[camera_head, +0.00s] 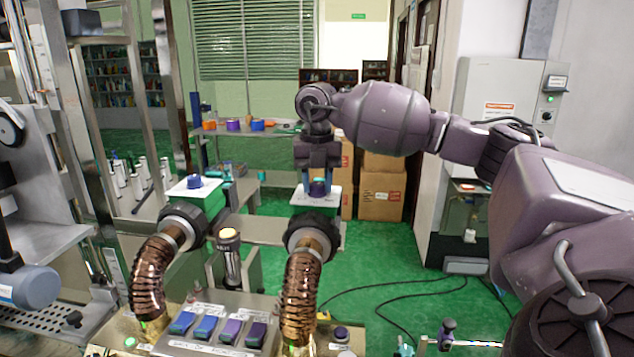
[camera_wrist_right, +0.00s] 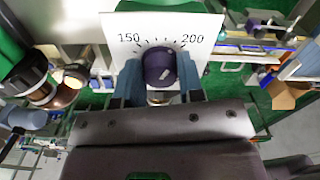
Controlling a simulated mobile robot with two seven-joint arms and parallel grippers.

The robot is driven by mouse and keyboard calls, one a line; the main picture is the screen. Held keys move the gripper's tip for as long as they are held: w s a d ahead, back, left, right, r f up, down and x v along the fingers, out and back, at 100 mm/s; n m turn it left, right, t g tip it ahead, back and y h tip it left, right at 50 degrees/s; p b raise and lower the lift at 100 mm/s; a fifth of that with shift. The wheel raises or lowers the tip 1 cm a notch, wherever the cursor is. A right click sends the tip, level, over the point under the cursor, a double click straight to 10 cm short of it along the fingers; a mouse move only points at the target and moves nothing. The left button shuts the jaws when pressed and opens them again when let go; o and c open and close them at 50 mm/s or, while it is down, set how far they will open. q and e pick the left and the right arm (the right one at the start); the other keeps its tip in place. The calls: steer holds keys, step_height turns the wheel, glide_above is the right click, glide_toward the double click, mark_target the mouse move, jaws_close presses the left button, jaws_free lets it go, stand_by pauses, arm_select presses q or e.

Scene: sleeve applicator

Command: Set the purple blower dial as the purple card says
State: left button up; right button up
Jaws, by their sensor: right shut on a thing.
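The purple dial (camera_head: 319,187) sits on a white scale plate (camera_head: 316,199) above the right bronze hose. My right gripper (camera_head: 319,181) reaches down from above and is shut on this dial. The right wrist view shows the dial (camera_wrist_right: 159,66) between the two blue fingers, against the white plate (camera_wrist_right: 200,28) with 150 at left and 200 at right. A short pale mark shows on the dial's face, but its exact reading is unclear. I cannot pick out a purple card with readable text. My left gripper is not in view.
A blue dial (camera_head: 194,182) on another white plate stands to the left. Between the hoses is a yellow-topped post (camera_head: 229,254). Several blue and purple rockers (camera_head: 207,327) sit on the front panel. Cardboard boxes (camera_head: 382,190) stand behind; black cables cross the green floor.

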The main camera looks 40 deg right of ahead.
mark_target(317, 183)
stand_by(0.3)
steer(key=o, duration=0.9)
steer(key=shift+r, duration=0.1)
step_height(317, 183, up, 11)
steer(key=shift+f+b, duration=0.15)
steer(key=shift+b, duration=0.15)
